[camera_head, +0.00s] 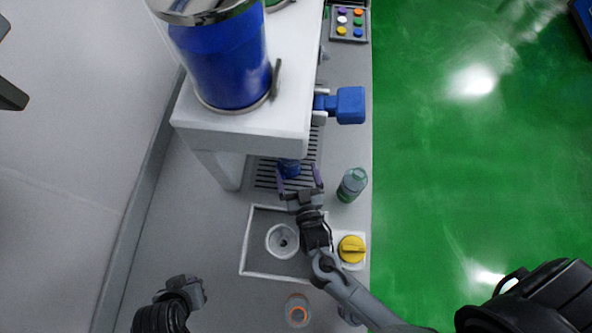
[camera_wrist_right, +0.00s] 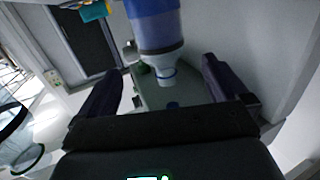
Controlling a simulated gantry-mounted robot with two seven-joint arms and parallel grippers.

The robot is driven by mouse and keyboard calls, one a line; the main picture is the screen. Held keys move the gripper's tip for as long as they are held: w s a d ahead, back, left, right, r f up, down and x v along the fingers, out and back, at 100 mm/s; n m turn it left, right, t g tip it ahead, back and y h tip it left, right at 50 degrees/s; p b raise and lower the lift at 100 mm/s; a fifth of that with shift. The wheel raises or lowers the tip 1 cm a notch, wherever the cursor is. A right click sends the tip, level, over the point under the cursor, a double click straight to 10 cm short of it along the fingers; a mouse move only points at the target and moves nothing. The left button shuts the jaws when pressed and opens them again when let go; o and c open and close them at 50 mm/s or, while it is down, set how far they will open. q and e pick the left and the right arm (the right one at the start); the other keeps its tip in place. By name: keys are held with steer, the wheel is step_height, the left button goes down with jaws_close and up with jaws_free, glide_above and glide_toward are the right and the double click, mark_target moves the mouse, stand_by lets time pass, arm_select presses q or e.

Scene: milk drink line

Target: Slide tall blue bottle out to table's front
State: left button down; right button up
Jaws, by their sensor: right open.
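The tall blue bottle (camera_head: 289,168) stands on the slatted grate under the white raised stand, partly hidden by its edge. In the right wrist view a blue bottle (camera_wrist_right: 154,25) with a pale lower end shows at the top, between the lines of my two fingers. My right gripper (camera_head: 301,181) is open, its dark purple fingers spread just in front of the bottle. I cannot tell whether they touch it. My left gripper (camera_head: 192,291) is at the lower left, away from the bottle; its fingers are not clear.
A grey-green bottle (camera_head: 352,185) stands to the right, near the counter edge. The white stand (camera_head: 240,122) carries a large blue tank (camera_head: 228,62). A sink (camera_head: 262,262), a yellow knob (camera_head: 351,249) and a clear cup (camera_head: 298,311) lie nearer.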

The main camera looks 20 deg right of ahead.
steer(key=shift+t, duration=0.3)
steer(key=b+x, duration=0.4)
steer(key=x, duration=0.4)
steer(key=shift+w+f, duration=0.2)
steer(key=shift+w, duration=0.25)
steer(key=shift+b+x, duration=0.55)
steer(key=shift+x, duration=0.3)
steer(key=shift+r, duration=0.15)
